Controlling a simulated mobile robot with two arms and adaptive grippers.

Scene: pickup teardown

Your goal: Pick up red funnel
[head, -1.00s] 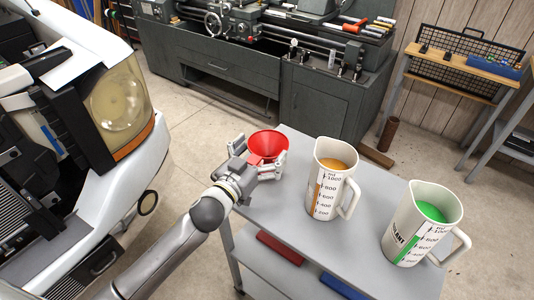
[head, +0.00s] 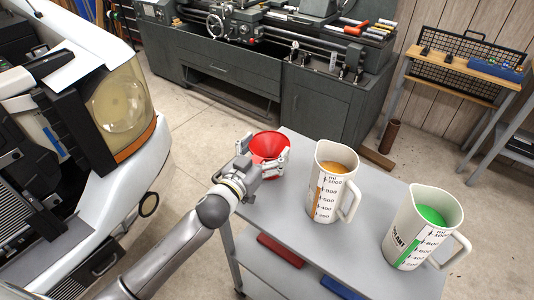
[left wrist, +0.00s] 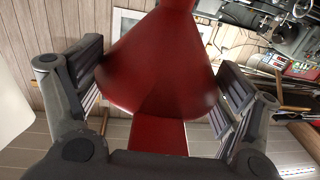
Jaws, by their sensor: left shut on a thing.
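The red funnel (head: 268,145) is at the far left end of the grey cart top in the head view, its wide mouth facing up. My left gripper (head: 266,162) is shut on it, with a finger on either side. In the left wrist view the funnel (left wrist: 160,70) fills the middle between the two finger pads, its sides against or very close to them. I cannot tell whether the funnel still touches the cart. My right gripper is not in view.
The grey cart (head: 290,205) also holds a jug with orange liquid (head: 329,190) right of the gripper and a jug with green liquid (head: 420,230) farther right. The pickup's front (head: 120,110) is at left. A lathe (head: 245,60) stands behind.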

